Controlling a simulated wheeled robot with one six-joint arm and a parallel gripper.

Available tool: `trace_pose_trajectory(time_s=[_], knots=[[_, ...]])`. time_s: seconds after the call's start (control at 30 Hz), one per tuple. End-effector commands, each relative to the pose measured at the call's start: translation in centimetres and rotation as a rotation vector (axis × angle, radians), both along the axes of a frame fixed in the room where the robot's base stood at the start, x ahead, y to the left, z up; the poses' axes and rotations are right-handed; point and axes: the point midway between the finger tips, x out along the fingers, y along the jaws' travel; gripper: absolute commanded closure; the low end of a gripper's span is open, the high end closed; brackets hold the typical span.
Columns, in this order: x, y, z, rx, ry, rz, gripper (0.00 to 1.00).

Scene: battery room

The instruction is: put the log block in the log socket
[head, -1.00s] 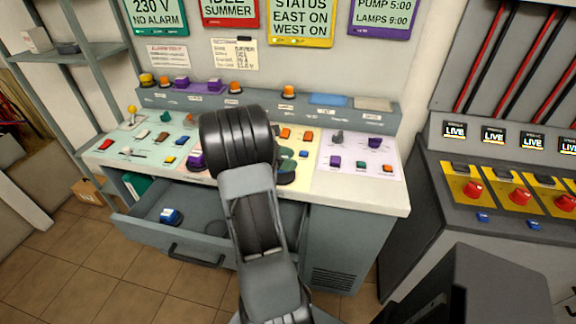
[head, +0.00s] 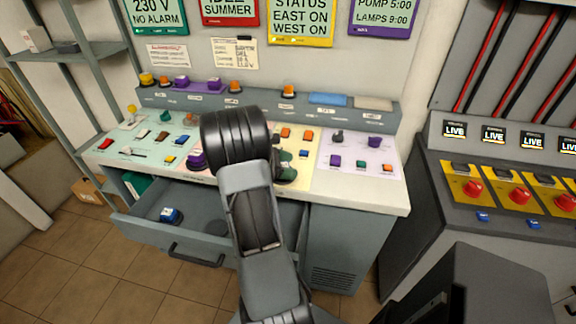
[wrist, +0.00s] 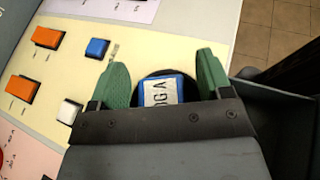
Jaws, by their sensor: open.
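A blue block (wrist: 161,93) with a white label, on which "OG A" can be read, shows in the wrist view over a dark round piece (wrist: 143,81) at the desk's edge. Whether the block is seated in it or only rests on it, I cannot tell. My gripper (wrist: 162,65) is open, with one green finger on each side of the block and a gap on both sides. In the head view my gripper (head: 284,166) is low over the desk, mostly behind my arm, and the block is hidden there. I cannot pick out the log socket by name.
The sloped desk (head: 385,195) carries several coloured buttons. An open drawer (head: 140,216) below holds another blue block (head: 170,215) with a pale top. A dark panel with red knobs (head: 519,196) stands at the right. An orange button (wrist: 47,38) lies left of the fingers.

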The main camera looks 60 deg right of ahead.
Motion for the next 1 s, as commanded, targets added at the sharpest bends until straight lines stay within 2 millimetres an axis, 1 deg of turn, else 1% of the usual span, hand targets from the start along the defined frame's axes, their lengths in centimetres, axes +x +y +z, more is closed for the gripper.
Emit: trace_pose_trajectory(time_s=[0.17, 0.27, 0.5, 0.7, 0.8, 1.0], knots=[[0.0, 0.0, 0.6, -0.001, -0.001, -0.001, 0.28], [0.9, 0.7, 0.8, -0.001, -0.001, 0.001, 0.28], [4.2, 3.5, 2.5, -0.002, -0.003, 0.004, 0.28], [6.6, 5.5, 3.8, -0.002, -0.001, 0.002, 0.28], [7.5, 6.2, 4.3, -0.001, -0.001, 0.001, 0.28], [8.4, 7.0, 4.8, 0.000, 0.000, 0.000, 0.28]])
